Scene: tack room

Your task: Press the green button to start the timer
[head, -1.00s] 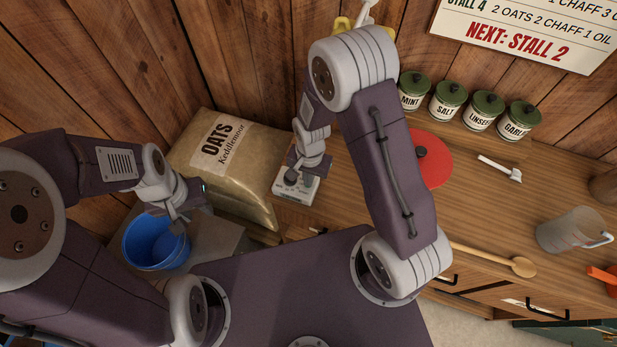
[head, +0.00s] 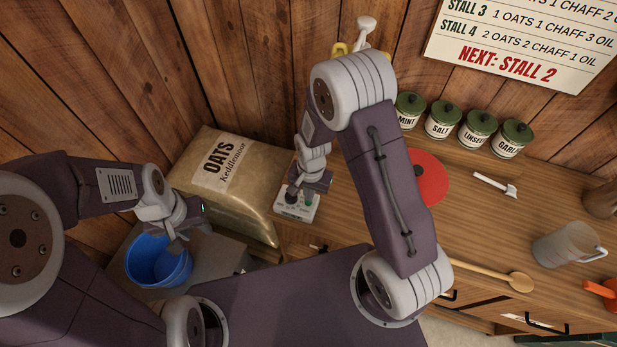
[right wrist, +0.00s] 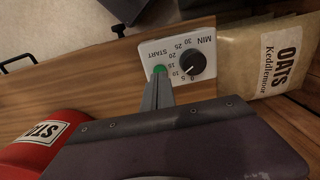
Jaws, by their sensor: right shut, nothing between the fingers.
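The timer is a pale panel (head: 283,211) on the left end of the wooden counter in the head view. In the right wrist view the panel (right wrist: 148,50) carries a dark dial (right wrist: 191,65), minute marks and a green button (right wrist: 159,69) beside the word START. The green button also shows in the head view (head: 309,200). My right gripper (right wrist: 159,79) is shut and empty, its fingertips overlapping the button's near edge; I cannot tell whether they touch. My left gripper (head: 178,236) hangs over the blue bucket; its jaw opening is unclear.
An oats sack (head: 240,180) stands left of the timer, and a blue bucket (head: 145,270) is below it. A red-lidded container (head: 432,178), which shows red in the right wrist view (right wrist: 28,150), stands close to the right arm. Several green-lidded jars (head: 443,120) line the back.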

